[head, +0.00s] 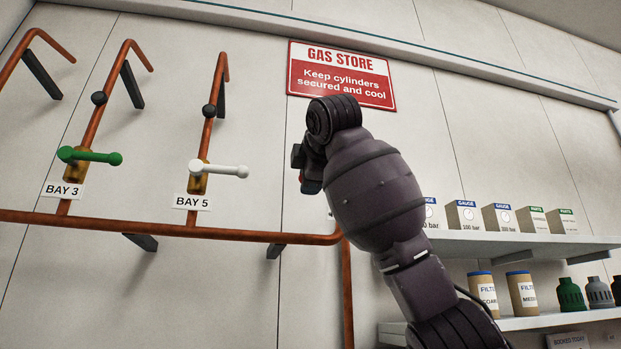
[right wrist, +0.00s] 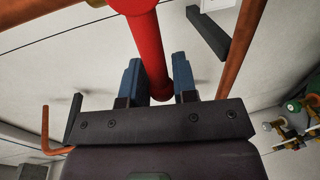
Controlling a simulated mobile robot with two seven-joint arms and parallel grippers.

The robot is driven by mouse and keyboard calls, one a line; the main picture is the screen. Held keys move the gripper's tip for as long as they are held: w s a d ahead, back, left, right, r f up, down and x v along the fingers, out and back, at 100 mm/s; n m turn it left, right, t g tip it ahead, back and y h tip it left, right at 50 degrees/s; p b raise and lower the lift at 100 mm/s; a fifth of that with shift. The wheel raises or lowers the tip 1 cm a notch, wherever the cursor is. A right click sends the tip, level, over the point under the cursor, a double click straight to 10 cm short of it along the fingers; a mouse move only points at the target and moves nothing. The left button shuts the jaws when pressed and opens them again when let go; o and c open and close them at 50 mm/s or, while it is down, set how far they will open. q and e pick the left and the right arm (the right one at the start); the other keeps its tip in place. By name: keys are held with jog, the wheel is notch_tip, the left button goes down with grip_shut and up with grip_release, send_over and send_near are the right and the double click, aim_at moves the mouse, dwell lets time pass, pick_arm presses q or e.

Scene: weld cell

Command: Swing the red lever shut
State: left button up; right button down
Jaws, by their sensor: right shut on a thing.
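The red lever (right wrist: 148,45) shows in the right wrist view as a round red bar. It runs down from the top edge, with a wider red part at the top. My right gripper (right wrist: 157,72) has a blue finger on each side of the bar and is shut on it. In the head view my right arm reaches up from the lower right, and the gripper (head: 307,172) is small and partly hidden by my wrist. The lever cannot be clearly made out there. My left gripper is in neither view.
In the head view, a green lever (head: 92,156) at Bay 3 and a white lever (head: 220,169) at Bay 5 sit on copper pipes. A copper pipe (head: 150,224) runs along below. Shelves (head: 520,245) with boxes stand at right.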

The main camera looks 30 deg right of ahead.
jog(key=shift+f, duration=0.1)
jog(key=c, duration=1.1)
grip_release()
jog(key=shift+s, duration=0.1)
jog(key=b+v, duration=0.2)
jog(key=v, duration=0.8)
jog(key=shift+s, duration=0.35)
jog(key=shift+a, duration=0.1)
